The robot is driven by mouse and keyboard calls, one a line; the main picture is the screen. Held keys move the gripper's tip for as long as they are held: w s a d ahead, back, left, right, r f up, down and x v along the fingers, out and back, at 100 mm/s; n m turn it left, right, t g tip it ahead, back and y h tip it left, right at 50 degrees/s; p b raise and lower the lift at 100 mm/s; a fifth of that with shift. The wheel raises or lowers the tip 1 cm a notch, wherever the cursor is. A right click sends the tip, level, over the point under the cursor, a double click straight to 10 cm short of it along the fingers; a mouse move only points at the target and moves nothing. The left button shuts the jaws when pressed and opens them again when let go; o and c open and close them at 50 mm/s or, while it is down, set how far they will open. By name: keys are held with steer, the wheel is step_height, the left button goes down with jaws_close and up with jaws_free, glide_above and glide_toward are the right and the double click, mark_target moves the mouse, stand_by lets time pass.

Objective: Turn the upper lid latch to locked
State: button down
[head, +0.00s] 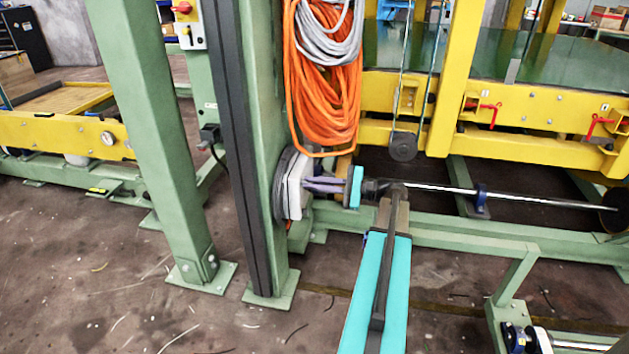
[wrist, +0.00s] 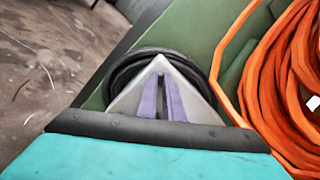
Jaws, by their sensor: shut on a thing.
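A pale box (head: 294,188) is mounted low on the green column in the head view. A pale, pointed face (wrist: 128,100) fills the middle of the wrist view. My gripper (head: 308,184) comes at the box from the right, its purple fingers level and their tips at its front. In the wrist view my gripper (wrist: 160,90) has its fingers close together, with a narrow dark gap. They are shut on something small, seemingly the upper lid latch. The latch itself is hidden at the fingertips, so its position cannot be told.
Orange cable (head: 322,90) hangs in a thick coil just above my gripper and lies right of it in the wrist view (wrist: 285,90). A black coil (wrist: 190,62) sits behind the pale face. Yellow beams (head: 530,110) stand to the right. Open floor (head: 240,325) lies below.

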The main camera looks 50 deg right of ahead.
steer(key=n, duration=1)
steer(key=shift+s+a+f+p, duration=0.1)
steer(key=shift+f+p, duration=0.1)
steer(key=shift+p, duration=0.2)
steer(key=shift+n, duration=0.3)
steer(key=c, duration=1.9)
jaws_free()
steer(key=shift+r, duration=0.2)
